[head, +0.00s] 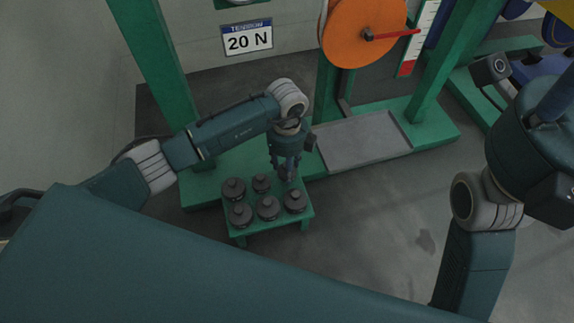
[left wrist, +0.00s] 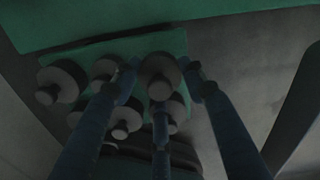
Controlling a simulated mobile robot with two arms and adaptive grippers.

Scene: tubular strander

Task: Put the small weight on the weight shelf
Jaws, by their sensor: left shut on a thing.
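My left gripper (head: 287,172) is over the back right part of a low green stand (head: 240,240), pointing down. It is shut on a small dark round weight (left wrist: 158,74), which shows between the fingers in the left wrist view. In the head view the fingers mostly hide this weight, and I cannot tell whether it touches the stand. Several similar dark knobbed weights, one of them at the front right (head: 294,202), stand upright on the green top. I cannot see a label naming the weight shelf. My right arm is at the right, with its fingers not visible.
Behind the stand is a green machine frame (head: 430,125) with a bare grey plate (head: 362,142) on its base. An orange disc (head: 350,30) with a red pointer and a "20 N" sign (head: 247,38) are above. The floor right of the stand is clear.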

